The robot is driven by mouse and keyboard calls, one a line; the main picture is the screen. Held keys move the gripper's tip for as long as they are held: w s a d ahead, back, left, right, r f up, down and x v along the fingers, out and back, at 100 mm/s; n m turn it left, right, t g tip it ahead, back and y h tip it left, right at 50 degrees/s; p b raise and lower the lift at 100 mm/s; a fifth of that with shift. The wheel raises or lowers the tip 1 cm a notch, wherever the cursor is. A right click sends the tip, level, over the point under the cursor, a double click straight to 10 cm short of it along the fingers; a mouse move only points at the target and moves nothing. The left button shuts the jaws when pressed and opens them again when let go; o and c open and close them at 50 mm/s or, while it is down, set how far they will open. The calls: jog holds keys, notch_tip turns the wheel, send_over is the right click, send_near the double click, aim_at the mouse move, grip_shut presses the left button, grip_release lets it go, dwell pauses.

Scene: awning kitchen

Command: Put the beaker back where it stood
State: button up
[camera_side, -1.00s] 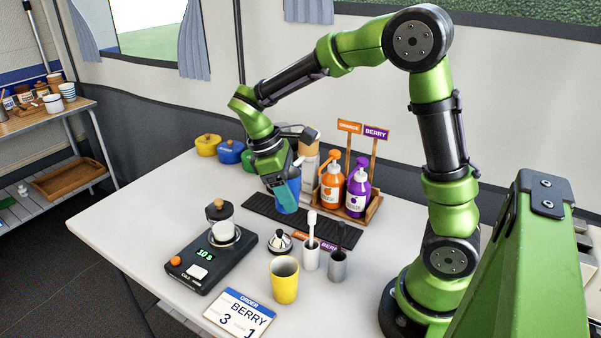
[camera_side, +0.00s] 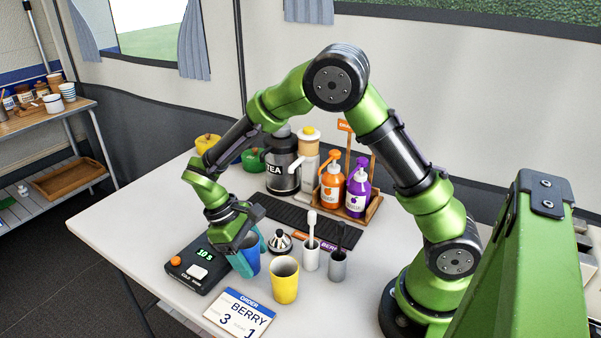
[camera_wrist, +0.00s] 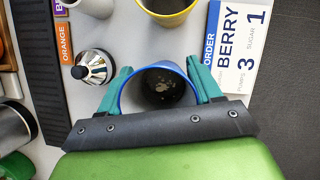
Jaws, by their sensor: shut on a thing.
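My gripper (camera_side: 248,254) is shut on a blue beaker (camera_side: 252,263), with a teal finger on either side of it. In the wrist view the beaker (camera_wrist: 155,78) is seen from above between the fingers (camera_wrist: 162,88), with dark contents and pale flecks inside. It is beside the right side of the black scale, left of the yellow cup. I cannot tell whether its base touches the table. The black drip mat (camera_side: 290,214) is bare where it shows.
The scale (camera_side: 190,272) is at left, partly hidden by my arm. A silver-lidded thing (camera_side: 279,242), white and grey holders (camera_side: 311,256) and the bottle rack (camera_side: 366,212) are at right.

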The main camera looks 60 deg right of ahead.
jog(key=shift+f, duration=1.15)
jog(key=shift+f, duration=0.2)
jog(key=o, duration=1.2)
jog(key=v, duration=1.2)
jog(key=s+d+r+m+t+y, duration=0.1)
jog(key=s+d+r+m+t, duration=0.2)
jog(key=s+r+t, duration=0.2)
jog(key=s+d+r+m+t+y, duration=0.2)
jog(key=s+r+t, duration=0.4)
jog(key=s, duration=0.5)
jog(key=shift+d+r+m+t, duration=0.35)
jog(key=shift+d+m, duration=0.1)
jog(key=shift+m, duration=0.25)
